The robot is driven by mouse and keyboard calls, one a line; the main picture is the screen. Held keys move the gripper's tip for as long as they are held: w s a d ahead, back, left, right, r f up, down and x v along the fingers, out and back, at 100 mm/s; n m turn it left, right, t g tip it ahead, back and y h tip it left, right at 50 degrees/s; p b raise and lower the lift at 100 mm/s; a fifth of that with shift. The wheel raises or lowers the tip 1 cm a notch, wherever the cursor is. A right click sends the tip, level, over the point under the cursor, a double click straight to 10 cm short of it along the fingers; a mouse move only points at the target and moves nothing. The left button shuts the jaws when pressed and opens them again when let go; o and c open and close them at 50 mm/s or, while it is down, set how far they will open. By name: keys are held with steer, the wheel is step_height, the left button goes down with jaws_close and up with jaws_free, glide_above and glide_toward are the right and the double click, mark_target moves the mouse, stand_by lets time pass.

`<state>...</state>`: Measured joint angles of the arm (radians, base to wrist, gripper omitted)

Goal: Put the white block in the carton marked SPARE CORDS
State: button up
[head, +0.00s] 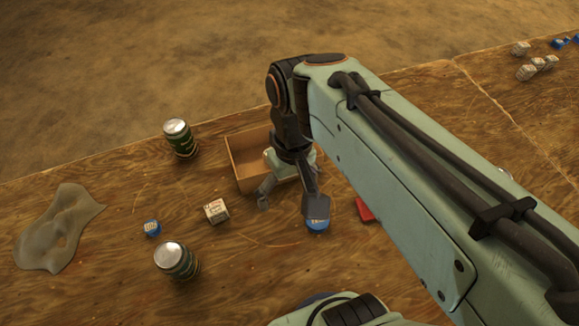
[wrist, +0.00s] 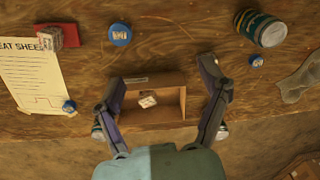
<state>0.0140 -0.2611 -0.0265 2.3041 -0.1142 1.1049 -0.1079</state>
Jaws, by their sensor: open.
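In the head view, a white block (head: 216,211) with print on it lies on the table, left of my gripper (head: 290,205). An open brown carton (head: 239,158) is behind my gripper, which hides much of its inside. In the wrist view, the carton (wrist: 170,116) lies between my gripper's spread fingers (wrist: 166,70). A small whitish block-like piece (wrist: 148,101) shows within its opening; I cannot tell how deep it lies. A label (wrist: 136,80) on the carton is too small to read. My gripper is open, with nothing between its fingertips.
Green cans stand at the left, one far (head: 181,138) and one near (head: 176,260). Blue pieces lie left (head: 152,228) and beneath a finger (head: 317,227). A cloth (head: 60,228) is far left. The wrist view shows a red item (wrist: 70,36) and a printed sheet (wrist: 32,80).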

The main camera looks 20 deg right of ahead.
steer(key=s+f, duration=0.1)
steer(key=s, duration=0.7)
steer(key=shift+a+f+m, duration=0.25)
steer(key=shift+a+m, duration=0.15)
